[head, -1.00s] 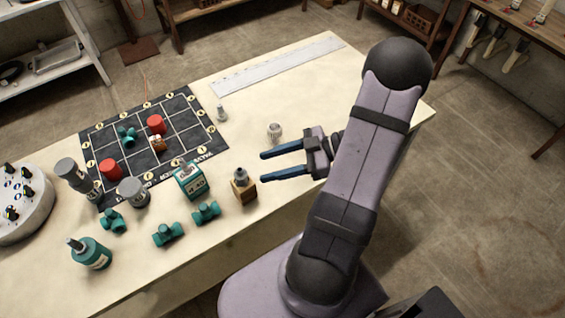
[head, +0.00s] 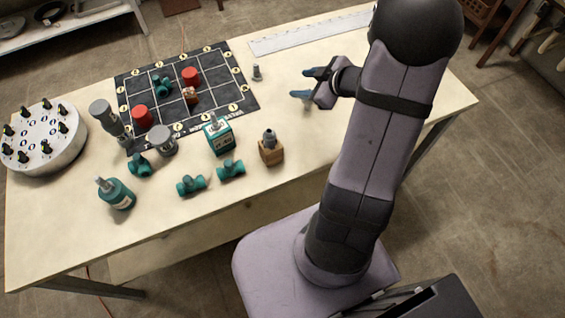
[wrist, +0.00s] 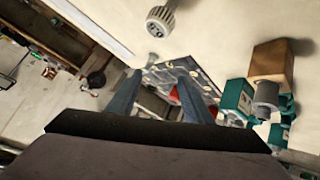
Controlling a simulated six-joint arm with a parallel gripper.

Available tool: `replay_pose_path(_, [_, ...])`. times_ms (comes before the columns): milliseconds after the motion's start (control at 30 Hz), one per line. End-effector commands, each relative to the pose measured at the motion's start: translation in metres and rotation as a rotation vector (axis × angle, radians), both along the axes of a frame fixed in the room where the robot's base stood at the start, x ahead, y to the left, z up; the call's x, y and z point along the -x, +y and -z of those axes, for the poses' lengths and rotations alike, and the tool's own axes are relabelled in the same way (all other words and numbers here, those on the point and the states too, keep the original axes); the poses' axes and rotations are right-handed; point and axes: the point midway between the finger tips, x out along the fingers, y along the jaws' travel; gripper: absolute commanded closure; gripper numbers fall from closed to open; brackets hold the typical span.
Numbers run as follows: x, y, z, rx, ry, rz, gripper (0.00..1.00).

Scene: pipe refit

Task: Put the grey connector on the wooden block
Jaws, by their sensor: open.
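A light grey ribbed connector with a round marked face (wrist: 160,20) shows at the top of the wrist view, beyond my fingertips. In the head view my gripper hides it. The wooden block (head: 271,154) stands on the table left of and nearer than my gripper, with a dark grey fitting (head: 269,137) on top. In the wrist view the block (wrist: 273,61) is at the right, its fitting (wrist: 266,93) pointing down. My gripper (head: 298,83) is open, its blue fingers apart and nothing visible between them; the fingers also show in the wrist view (wrist: 157,73).
Left of the block stand a teal box (head: 218,138), teal valves (head: 191,185) and a teal bottle (head: 116,194). A black grid mat (head: 150,92) holds red caps. A small grey bolt (head: 257,72) stands between mat and gripper. The table right of the block is clear.

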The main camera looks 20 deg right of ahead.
Motion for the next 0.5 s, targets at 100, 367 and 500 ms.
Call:
replay_pose_path(100, [-0.01,-0.003,-0.01,0.091,0.053,0.185,0.54])
replay_pose_path(367, [0.05,0.028,-0.007,0.113,0.326,0.541,0.54])
replay_pose_path(500, [0.108,0.072,0.002,0.057,0.529,0.644,0.54])
